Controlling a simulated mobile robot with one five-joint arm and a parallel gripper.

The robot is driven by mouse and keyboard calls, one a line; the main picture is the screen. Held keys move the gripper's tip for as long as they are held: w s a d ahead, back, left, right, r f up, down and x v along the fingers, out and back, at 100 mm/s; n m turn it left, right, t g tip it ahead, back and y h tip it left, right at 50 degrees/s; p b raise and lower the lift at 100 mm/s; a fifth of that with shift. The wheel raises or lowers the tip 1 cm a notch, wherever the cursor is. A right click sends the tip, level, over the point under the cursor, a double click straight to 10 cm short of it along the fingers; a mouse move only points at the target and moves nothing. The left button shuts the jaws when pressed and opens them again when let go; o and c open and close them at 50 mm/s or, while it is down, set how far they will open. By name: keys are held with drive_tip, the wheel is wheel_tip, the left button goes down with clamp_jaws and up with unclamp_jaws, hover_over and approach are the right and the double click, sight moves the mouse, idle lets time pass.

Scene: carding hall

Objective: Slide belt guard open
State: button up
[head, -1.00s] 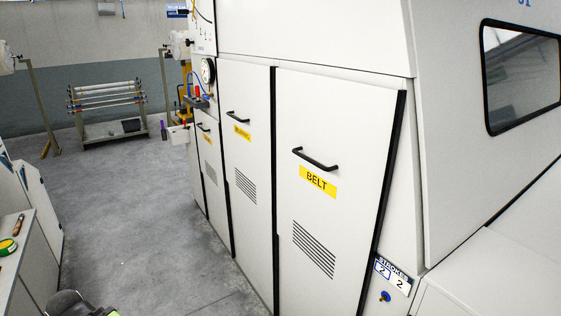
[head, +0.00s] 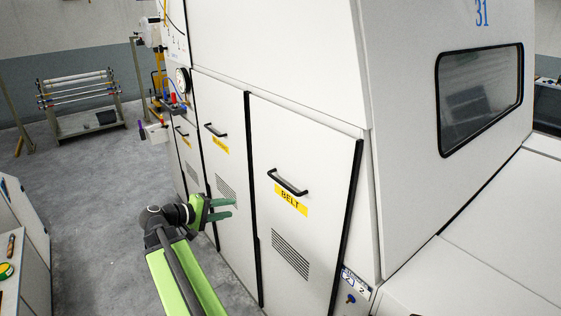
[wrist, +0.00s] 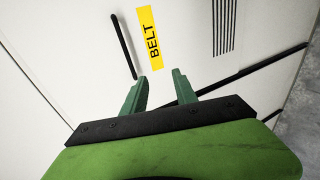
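The belt guard (head: 305,160) is a white panel with a yellow BELT label (head: 291,199), black vent slots and a black bar handle (head: 287,183) above the label. It is flush in the machine's side, between dark vertical edges. My gripper (head: 233,208) is in front of the machine, left of the guard's handle and lower than it. Its two green fingers are apart with nothing between them. In the wrist view, the open gripper (wrist: 158,82) points at the guard, with the label (wrist: 150,38) just beyond the fingertips and the handle (wrist: 123,46) to the left, not touched.
Two similar handled panels (head: 220,150) continue to the left along the machine. A gauge (head: 183,81) and small fittings stick out at the far end. A roller rack (head: 82,110) stands at the back. A bench (head: 14,270) is at the left edge. The grey floor between is open.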

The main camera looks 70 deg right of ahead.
drive_tip(key=g+h, duration=0.1)
drive_tip(key=g, duration=0.1)
approach(280, 183)
drive_tip(key=shift+m+t, duration=0.3)
drive_tip(key=b+x, duration=0.3)
drive_tip(key=x, duration=0.7)
drive_tip(key=shift+s+d, duration=0.2)
clamp_jaws()
idle(0.5)
